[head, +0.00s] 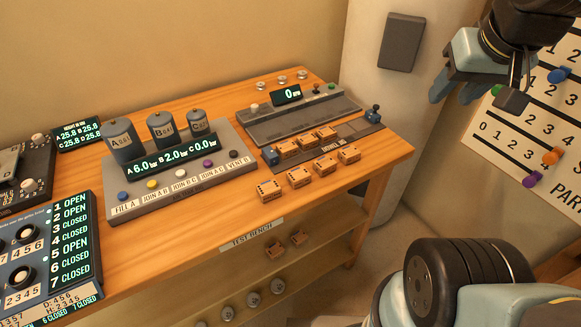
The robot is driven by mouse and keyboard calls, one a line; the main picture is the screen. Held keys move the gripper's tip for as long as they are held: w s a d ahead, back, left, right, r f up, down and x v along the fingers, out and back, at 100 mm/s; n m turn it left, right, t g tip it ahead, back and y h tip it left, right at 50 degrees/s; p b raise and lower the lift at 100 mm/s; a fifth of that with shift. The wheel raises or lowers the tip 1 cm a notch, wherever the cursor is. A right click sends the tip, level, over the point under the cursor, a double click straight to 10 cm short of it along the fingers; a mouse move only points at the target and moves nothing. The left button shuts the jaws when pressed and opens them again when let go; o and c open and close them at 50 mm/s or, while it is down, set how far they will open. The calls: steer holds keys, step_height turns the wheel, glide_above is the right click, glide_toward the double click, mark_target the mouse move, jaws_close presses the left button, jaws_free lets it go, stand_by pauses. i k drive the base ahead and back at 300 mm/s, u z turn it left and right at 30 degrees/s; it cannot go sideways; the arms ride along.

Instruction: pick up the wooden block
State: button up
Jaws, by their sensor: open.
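Several small wooden blocks with dark markings lie on the bench top (215,235). A front row runs from a block (269,191) at the left to a block (349,154) at the right. Behind it, more blocks, one of them (288,150) at the left, sit on a dark strip (345,133). I cannot tell which one is the task's block. My gripper (476,93) is at the upper right, in front of the wall, well above and right of the bench. It is open, with nothing seen between its fingers, and far from every block.
A gauge console (190,172) stands left of the blocks and a grey console (300,118) behind them. A valve display (72,250) is at the left front. A lower shelf (225,275) holds two brownish pieces (275,249) and round knobs. A pegged number board (520,150) hangs at right.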

mark_target(270, 190)
steer(key=z, duration=0.95)
steer(key=k, duration=2.4)
steer(key=u, duration=0.95)
steer(key=i, duration=1)
steer(key=z, duration=0.1)
